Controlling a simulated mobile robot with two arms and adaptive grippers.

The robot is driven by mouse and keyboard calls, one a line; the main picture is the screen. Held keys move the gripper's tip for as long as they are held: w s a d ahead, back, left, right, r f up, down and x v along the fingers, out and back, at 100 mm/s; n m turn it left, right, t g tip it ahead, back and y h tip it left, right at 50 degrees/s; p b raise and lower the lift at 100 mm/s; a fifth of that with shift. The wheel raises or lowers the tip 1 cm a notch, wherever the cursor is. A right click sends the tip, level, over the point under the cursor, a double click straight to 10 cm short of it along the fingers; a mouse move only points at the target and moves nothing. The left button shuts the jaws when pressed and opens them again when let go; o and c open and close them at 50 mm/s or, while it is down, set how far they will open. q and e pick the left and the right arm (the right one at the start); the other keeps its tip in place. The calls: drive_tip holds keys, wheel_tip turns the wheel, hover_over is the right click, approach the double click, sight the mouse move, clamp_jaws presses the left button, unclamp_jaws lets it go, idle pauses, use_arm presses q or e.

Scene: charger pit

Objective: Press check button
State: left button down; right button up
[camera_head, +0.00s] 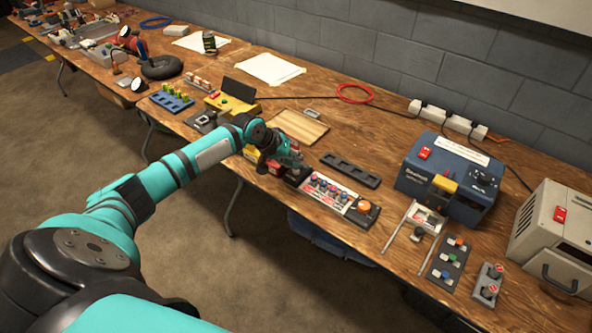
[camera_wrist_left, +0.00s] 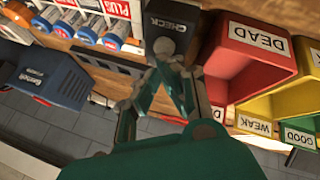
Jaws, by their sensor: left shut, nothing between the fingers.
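The dark box labelled CHECK (camera_wrist_left: 172,24) sits at the top middle of the left wrist view, with a pale round button (camera_wrist_left: 163,45) at its edge. My left gripper (camera_wrist_left: 170,62) is shut and empty, its fingertips at or very near that button; I cannot tell whether they touch. In the head view my left gripper (camera_head: 291,158) is above the dark box (camera_head: 297,176) at the left end of the battery panel (camera_head: 333,191). My right gripper is not in view.
Bins labelled DEAD (camera_wrist_left: 252,56), WEAK (camera_wrist_left: 252,122) and GOOD (camera_wrist_left: 300,136) stand beside the gripper. Batteries (camera_wrist_left: 86,28) sit in the panel on the other side. A blue machine (camera_head: 447,181) stands further right on the bench. A wooden board (camera_head: 299,127) lies behind the arm.

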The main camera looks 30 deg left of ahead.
use_arm(q)
drive_tip(key=shift+f, duration=0.35)
drive_tip(key=shift+r, duration=0.1)
idle(0.4)
drive_tip(key=shift+r+p, duration=0.75)
drive_tip(key=shift+p, duration=0.2)
wheel_tip(320, 180, up, 5)
drive_tip(key=p, duration=0.5)
drive_tip(key=shift+r, duration=0.1)
idle(0.4)
